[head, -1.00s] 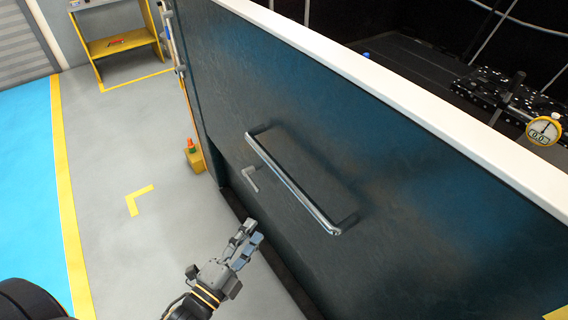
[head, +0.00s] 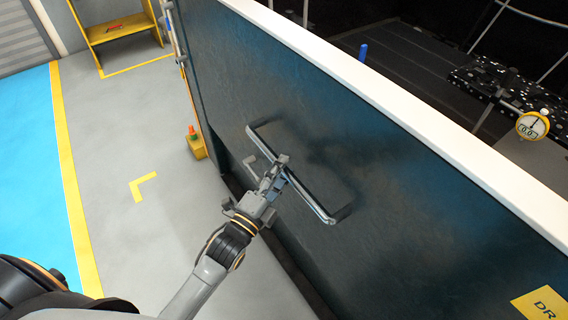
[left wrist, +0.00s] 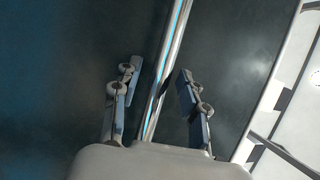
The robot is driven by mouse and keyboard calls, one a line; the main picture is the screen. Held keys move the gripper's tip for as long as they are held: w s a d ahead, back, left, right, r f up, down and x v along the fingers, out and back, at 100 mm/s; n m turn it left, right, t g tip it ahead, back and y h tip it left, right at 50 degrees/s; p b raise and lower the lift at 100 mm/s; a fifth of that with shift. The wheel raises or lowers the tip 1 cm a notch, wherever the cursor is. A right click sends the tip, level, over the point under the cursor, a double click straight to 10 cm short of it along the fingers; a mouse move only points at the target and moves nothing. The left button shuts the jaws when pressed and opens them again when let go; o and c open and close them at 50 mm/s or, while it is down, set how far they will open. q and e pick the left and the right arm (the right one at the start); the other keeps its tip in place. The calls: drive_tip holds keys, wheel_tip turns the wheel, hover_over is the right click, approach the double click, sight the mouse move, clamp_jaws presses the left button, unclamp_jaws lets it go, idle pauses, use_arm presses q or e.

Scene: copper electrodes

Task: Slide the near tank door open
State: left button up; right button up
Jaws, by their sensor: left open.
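The near tank door (head: 400,200) is a dark blue-green panel with a white top edge, seen in the head view. A long chrome bar handle (head: 318,205) is fixed on it. My left gripper (head: 277,168) is at the middle of the handle. In the left wrist view, the handle (left wrist: 164,70) runs between the two open fingers of my left gripper (left wrist: 158,85), with a gap on both sides. The fingers hide part of the handle in the head view. My right gripper is not in view.
A yellow block with an orange top (head: 195,146) stands on the floor by the door's far end. A dial gauge (head: 532,126) is inside the tank. The grey floor on the left is clear.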

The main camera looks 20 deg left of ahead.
use_arm(q)
drive_tip(key=shift+w+d+r, duration=0.1)
drive_tip(key=shift+w+d, duration=0.05)
drive_tip(key=shift+w, duration=0.3)
drive_tip(key=c, duration=0.8)
clamp_jaws()
